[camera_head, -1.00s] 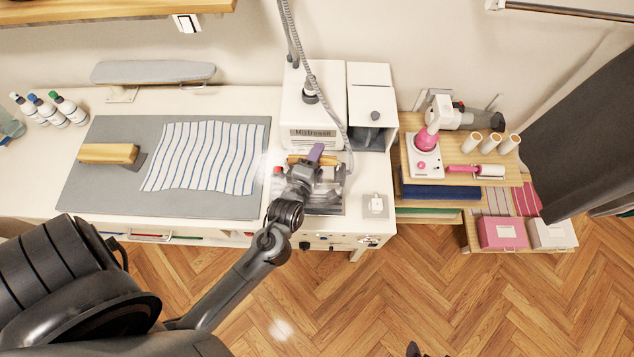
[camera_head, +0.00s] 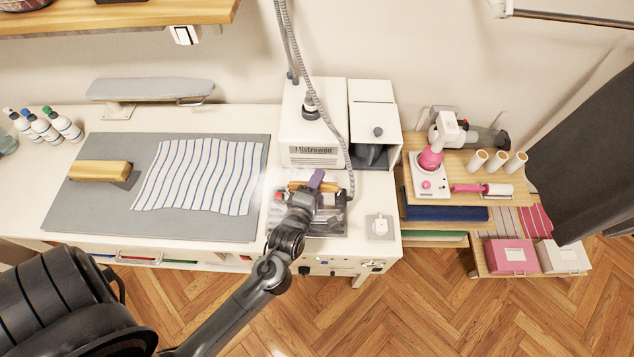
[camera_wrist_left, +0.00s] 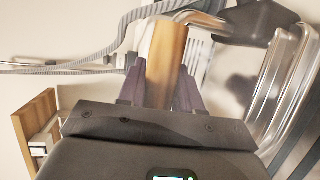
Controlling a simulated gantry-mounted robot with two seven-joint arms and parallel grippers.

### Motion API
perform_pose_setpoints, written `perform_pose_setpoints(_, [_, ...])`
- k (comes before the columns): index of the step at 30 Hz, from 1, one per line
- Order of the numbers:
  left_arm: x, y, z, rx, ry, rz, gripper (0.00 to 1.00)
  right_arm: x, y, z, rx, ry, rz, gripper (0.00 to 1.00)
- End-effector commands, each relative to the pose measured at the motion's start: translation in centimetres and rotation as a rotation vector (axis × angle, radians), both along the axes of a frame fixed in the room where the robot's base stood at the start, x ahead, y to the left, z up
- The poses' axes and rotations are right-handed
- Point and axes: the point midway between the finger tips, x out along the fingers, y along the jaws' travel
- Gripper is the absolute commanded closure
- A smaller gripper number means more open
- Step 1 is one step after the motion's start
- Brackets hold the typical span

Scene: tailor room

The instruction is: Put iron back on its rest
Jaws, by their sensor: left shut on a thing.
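My left gripper (camera_head: 314,184) is shut on the iron's wooden handle (camera_wrist_left: 166,62), which stands between the purple fingertips in the left wrist view. In the head view the iron (camera_head: 332,212) is mostly hidden under my gripper and wrist. It is over the grey rest (camera_head: 330,230) at the right end of the white ironing table. I cannot tell whether its sole touches the rest. A corrugated hose (camera_head: 330,110) hangs down beside it. My right gripper is not in view.
The white steam unit (camera_head: 312,125) stands behind the rest. A small white box (camera_head: 379,226) is at the right. A low shelf (camera_head: 455,165) with spools stands further right.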

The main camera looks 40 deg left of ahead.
Motion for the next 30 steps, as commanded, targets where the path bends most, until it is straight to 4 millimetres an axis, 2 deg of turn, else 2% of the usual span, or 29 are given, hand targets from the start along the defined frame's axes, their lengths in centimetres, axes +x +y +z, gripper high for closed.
perform_pose_setpoints(2, [0.2, 0.0, 0.1, 0.002, -0.014, 0.0, 1.0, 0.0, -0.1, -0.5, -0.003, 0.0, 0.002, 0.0])
perform_pose_setpoints(13, [0.2, 0.0, -3.1, 0.001, -0.015, -0.001, 1.0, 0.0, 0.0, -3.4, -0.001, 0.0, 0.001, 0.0])
perform_pose_setpoints(29, [0.2, 0.0, -3.5, 0.001, -0.014, 0.0, 1.0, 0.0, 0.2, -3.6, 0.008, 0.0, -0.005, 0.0])
perform_pose_setpoints(30, [0.0, 0.0, -4.0, -0.001, 0.0, -0.001, 0.61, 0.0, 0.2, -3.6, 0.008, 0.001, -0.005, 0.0])
